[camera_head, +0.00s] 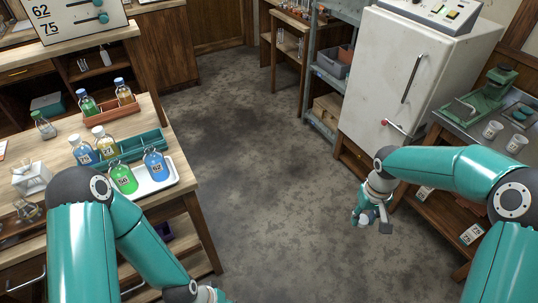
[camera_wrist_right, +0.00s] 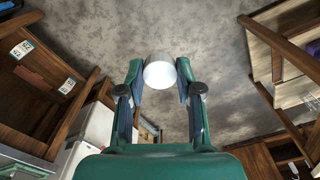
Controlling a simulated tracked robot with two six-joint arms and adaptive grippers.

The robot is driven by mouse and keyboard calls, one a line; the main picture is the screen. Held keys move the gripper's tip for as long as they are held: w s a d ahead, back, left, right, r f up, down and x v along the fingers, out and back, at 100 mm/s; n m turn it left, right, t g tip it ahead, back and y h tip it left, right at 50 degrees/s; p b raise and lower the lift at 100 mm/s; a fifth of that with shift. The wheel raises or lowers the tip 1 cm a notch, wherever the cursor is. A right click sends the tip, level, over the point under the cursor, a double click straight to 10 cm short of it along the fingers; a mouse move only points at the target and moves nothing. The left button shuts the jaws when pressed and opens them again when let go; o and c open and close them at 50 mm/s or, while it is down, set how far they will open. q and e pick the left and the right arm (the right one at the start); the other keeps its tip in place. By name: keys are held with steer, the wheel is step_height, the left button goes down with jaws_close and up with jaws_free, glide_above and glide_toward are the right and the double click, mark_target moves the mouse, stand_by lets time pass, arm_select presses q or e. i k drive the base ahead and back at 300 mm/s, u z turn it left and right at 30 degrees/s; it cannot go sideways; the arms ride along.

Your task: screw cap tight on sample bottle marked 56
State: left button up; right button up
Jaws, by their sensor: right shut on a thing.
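My right gripper (camera_head: 371,214) hangs over the open floor in front of the white fridge. In the right wrist view its two fingers (camera_wrist_right: 159,80) are closed on the sides of a white round thing, which looks like a cap (camera_wrist_right: 159,71). A green bottle (camera_head: 123,179), whose label reads like 50 or 56, stands upright on a white tray (camera_head: 157,184) on the left bench, apart from my right gripper. A blue bottle (camera_head: 155,165) stands beside it, its label reading like 62. My left arm reaches down to the bottom edge; its fingers are out of the picture.
A teal rack (camera_head: 140,146) with a blue and a yellow bottle and an orange rack (camera_head: 113,112) stand behind the tray. A white fridge (camera_head: 400,80) and a side table (camera_head: 470,115) with white cups stand at right. The middle floor is clear.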

mark_target(120, 171)
steer(key=u, duration=0.6)
steer(key=k, duration=0.5)
steer(key=u, duration=0.65)
steer(key=i, duration=1.3)
steer(key=z, duration=0.7)
